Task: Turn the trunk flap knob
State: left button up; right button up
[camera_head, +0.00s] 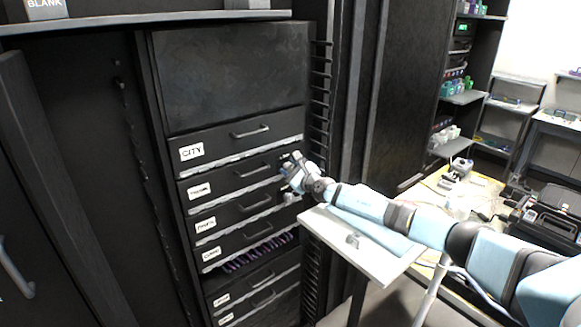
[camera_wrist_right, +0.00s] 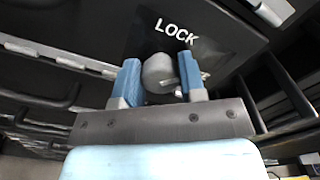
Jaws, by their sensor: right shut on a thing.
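The knob (camera_wrist_right: 158,70) is a grey round piece on a black flap front, just below white "LOCK" lettering (camera_wrist_right: 176,31) in the right wrist view. My right gripper (camera_wrist_right: 161,80) has its two blue fingers on either side of the knob and is shut on it. In the head view my right gripper (camera_head: 291,170) is at the right end of a flap (camera_head: 232,178) in the black cabinet, below the "CITY" flap; it hides the knob there. That flap's small white label (camera_head: 200,190) is too blurred to read surely. My left gripper is not in view.
The "CITY" flap (camera_head: 215,142) is above, and more handled flaps are below. Purple items (camera_head: 262,254) show in a lower gap. A small white side table (camera_head: 378,262) with a small grey object (camera_head: 353,240) stands under my right arm. A cluttered workbench is at right.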

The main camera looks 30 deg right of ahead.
jog(key=n+p, duration=0.1)
jog(key=n, duration=0.3)
jog(key=shift+n, duration=0.3)
jog(key=shift+n+p, duration=0.9)
jog(key=shift+n, duration=1)
jog(key=o, duration=0.9)
